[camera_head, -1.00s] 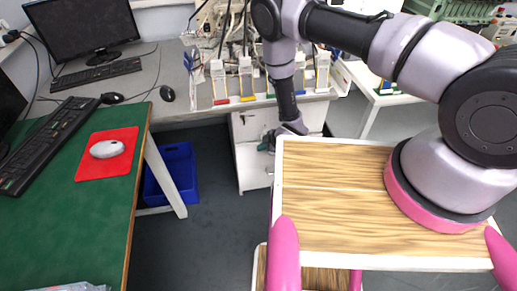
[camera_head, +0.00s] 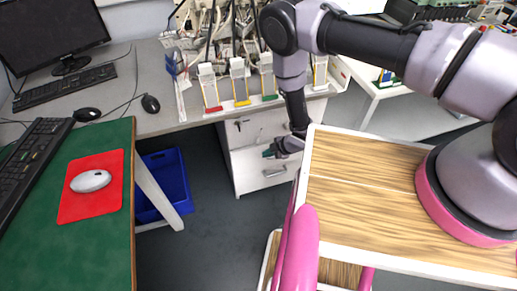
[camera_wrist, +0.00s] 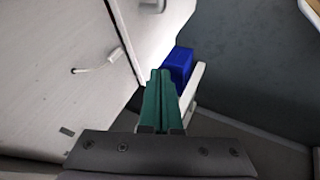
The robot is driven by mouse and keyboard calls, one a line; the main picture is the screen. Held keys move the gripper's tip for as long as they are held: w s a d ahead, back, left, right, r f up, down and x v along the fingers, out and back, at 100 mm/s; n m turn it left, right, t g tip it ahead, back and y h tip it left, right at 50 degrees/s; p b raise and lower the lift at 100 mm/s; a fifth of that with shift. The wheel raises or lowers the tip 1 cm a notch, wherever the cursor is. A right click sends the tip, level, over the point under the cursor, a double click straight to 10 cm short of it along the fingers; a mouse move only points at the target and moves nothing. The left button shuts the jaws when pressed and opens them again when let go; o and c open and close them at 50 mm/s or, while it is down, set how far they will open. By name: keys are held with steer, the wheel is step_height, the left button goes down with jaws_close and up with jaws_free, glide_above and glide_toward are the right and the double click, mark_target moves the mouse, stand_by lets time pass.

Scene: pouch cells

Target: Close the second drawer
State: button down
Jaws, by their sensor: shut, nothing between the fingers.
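A white drawer cabinet (camera_head: 242,185) stands under the grey desk. Its upper drawer (camera_head: 246,128) has a small handle. The drawer below, the second drawer (camera_head: 262,178), has a bar handle (camera_head: 275,172) and its right side is partly hidden by my wooden-topped base. I cannot tell exactly how far it stands out. My gripper (camera_head: 268,153) is shut and empty in front of the cabinet, near the seam between these drawers. In the wrist view my green fingers (camera_wrist: 160,90) are together, beside a white cabinet front (camera_wrist: 60,60) with a handle (camera_wrist: 115,56); contact is unclear.
A blue bin (camera_head: 168,185) sits on the floor left of the cabinet, behind a white leg of the green table (camera_head: 90,240). The grey desk (camera_head: 150,118) lies above the cabinet. Dark floor (camera_head: 205,230) is free between table and base.

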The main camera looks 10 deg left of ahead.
mark_target(251, 152)
steer(key=w+a+f, duration=0.4)
steer(key=a+f, duration=0.1)
steer(key=shift+w+a, duration=0.3)
